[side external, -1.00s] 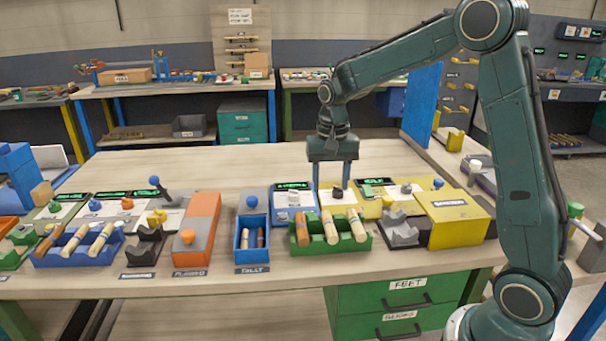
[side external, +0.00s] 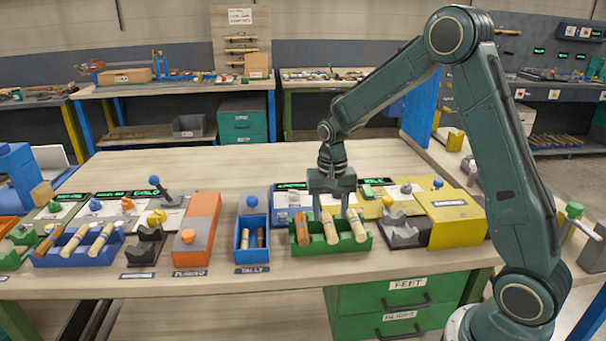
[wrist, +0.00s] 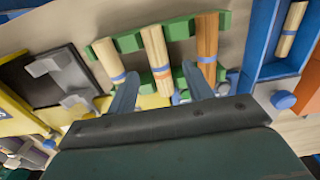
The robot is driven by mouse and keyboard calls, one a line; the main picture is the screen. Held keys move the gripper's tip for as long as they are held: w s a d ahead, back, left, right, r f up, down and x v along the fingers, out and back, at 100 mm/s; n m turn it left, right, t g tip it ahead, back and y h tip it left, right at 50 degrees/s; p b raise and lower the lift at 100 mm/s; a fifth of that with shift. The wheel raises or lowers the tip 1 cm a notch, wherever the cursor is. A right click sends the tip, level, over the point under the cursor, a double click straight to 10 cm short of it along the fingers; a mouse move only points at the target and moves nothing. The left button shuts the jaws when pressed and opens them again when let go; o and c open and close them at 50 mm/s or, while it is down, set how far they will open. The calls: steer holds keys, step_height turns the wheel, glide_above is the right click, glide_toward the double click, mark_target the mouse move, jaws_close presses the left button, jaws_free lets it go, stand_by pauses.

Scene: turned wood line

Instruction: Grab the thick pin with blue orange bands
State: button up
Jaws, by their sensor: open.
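A green rack (side external: 362,244) holds three wooden pins side by side. It also shows in the wrist view (wrist: 128,42). The middle pin (wrist: 153,45) is pale, with an orange band and what looks like blue close to it. It also shows in the side view (side external: 331,232). The wrist-view left pin (wrist: 106,56) is pale with a blue band. The right pin (wrist: 207,40) is darker and has a blue band. My gripper (side external: 330,212) is open above the rack's far edge. In the wrist view its fingers (wrist: 160,88) lie either side of the middle pin's near end, apparently not gripping it.
A blue tray (side external: 252,254) with small pins stands left of the rack. A dark grey cradle (side external: 403,234) and a yellow box (side external: 455,218) stand to its right. Knobbed panels (side external: 376,205) lie behind the rack. The table behind them (side external: 220,165) is clear.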

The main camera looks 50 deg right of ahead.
mark_target(330, 224)
steer(key=shift+d+f, duration=0.1)
steer(key=shift+f, duration=2)
steer(key=c, duration=1.1)
